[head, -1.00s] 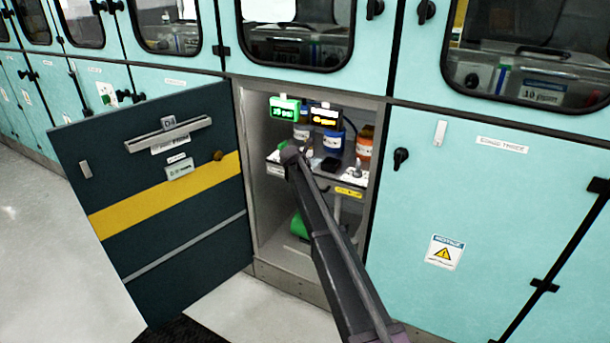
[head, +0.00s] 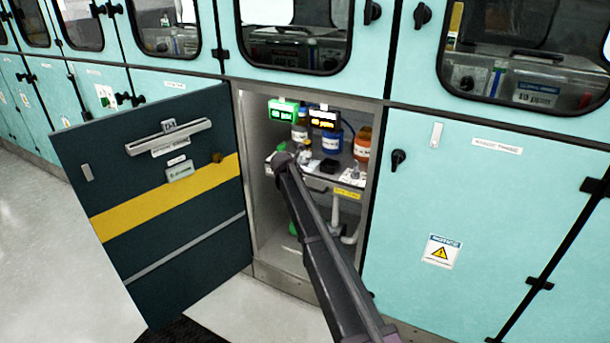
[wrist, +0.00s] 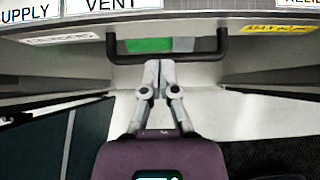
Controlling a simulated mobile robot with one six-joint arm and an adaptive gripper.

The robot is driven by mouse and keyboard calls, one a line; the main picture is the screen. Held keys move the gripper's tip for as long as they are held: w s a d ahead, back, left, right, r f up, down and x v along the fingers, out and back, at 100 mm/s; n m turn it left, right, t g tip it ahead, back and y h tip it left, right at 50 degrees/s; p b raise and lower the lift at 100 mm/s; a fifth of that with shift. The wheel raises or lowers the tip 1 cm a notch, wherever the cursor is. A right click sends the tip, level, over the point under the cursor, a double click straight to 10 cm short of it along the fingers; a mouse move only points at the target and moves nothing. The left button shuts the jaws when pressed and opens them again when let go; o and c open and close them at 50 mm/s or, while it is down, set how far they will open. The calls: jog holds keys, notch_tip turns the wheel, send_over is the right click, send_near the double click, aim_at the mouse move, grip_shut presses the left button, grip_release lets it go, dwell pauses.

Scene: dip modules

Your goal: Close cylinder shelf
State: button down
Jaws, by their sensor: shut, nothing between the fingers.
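The cylinder shelf (head: 359,185) sits inside the open cabinet, with bottles on it and a yellow label on its front. In the wrist view, its front edge (wrist: 200,25) crosses the top, with a black bar handle (wrist: 190,57) below it. My gripper (wrist: 159,68) is shut and empty. Its fingertips are at the handle bar, near its middle; I cannot tell if they touch it. In the head view my arm covers part of the shelf front and hides the gripper.
The dark cabinet door (head: 110,185) with a yellow stripe stands open to the left. A closed teal door (head: 470,200) is on the right. Green and black displays (head: 285,110) stand at the back of the shelf. Pale floor (head: 50,250) is clear at front left.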

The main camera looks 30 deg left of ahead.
jog(key=p+v, duration=0.5)
jog(key=v, duration=0.3)
jog(key=shift+s+r, duration=0.15)
jog(key=shift+r, duration=0.05)
dwell(0.6)
